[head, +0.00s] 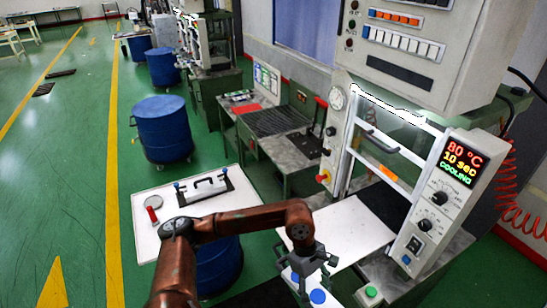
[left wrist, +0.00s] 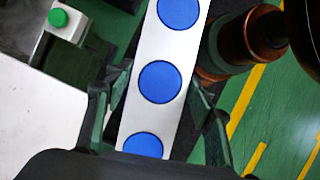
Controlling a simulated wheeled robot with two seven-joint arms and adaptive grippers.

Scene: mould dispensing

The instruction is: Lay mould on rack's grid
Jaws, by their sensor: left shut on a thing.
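The mould is a white strip with a row of round blue cavities, seen close up in the left wrist view (left wrist: 188,75). My left gripper (head: 308,275) is shut on it, with one dark finger along each side of the strip in the left wrist view (left wrist: 150,115). In the head view, the mould's blue rounds (head: 318,297) show below the gripper, low in the picture, and the rest of it is partly hidden. A dark slatted grid (head: 272,121) lies on the bench behind, well beyond the gripper. My right gripper is not in view.
A press (head: 385,150) with a display reading 80 °C, 10 sec, cooling stands at right, its white plate (head: 345,232) close to my gripper. A white table (head: 150,238) holds a black-handled piece (head: 205,186) and a red cylinder (head: 153,202). Blue drums (head: 163,130) stand left.

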